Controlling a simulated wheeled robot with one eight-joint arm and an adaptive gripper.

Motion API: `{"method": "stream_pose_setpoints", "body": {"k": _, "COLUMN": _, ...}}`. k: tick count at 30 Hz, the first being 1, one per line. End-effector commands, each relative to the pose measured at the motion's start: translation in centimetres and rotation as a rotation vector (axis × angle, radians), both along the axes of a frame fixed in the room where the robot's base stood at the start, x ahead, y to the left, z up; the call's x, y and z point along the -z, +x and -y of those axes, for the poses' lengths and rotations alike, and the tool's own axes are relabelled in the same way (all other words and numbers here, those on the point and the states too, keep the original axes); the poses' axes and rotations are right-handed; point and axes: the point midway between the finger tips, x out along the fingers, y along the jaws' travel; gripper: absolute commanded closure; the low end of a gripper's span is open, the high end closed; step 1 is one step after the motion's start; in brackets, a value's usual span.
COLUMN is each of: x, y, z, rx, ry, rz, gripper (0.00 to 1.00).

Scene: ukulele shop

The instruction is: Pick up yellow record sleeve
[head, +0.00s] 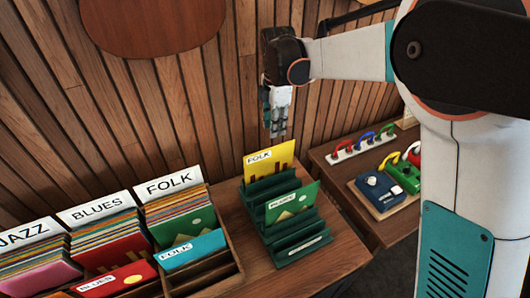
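The yellow record sleeve (268,163), labelled FOLK, stands upright in the rear part of a dark green slotted rack (290,243). Its lower part is hidden by the rack and the sleeve in front. A green sleeve (291,207) with a label that seems to read BLUES stands in front of it. My gripper (276,128) points downward above the yellow sleeve in the picture, against the wooden wall. A gap shows between its fingers and the sleeve. The fingers are small and seen at an angle, so their opening is unclear.
Record bins (222,262) with JAZZ, BLUES and FOLK dividers fill the left. A blue FOLK sleeve (190,250) and a red sleeve (117,281) stand at their front. Pedals (379,192) and colored-handled items (365,141) lie on the right table. The slatted wall (150,110) is close behind.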

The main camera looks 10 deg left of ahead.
Motion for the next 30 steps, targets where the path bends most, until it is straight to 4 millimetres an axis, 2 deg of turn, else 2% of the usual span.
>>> {"method": "stream_pose_setpoints", "body": {"k": 5, "x": 1.6, "y": -0.6, "z": -1.1, "rx": -0.054, "ry": -0.015, "rz": -0.028, "gripper": 0.72}}
{"method": "stream_pose_setpoints", "body": {"k": 16, "x": 8.1, "y": -0.6, "z": -1.0, "rx": -0.053, "ry": -0.014, "rz": -0.027, "gripper": 0.72}}
{"method": "stream_pose_setpoints", "body": {"k": 26, "x": 10.1, "y": -0.7, "z": -0.9, "rx": -0.052, "ry": -0.013, "rz": -0.026, "gripper": 0.72}}
{"method": "stream_pose_setpoints", "body": {"k": 30, "x": 11.9, "y": -0.9, "z": -0.7, "rx": -0.051, "ry": -0.013, "rz": -0.026, "gripper": 0.72}}
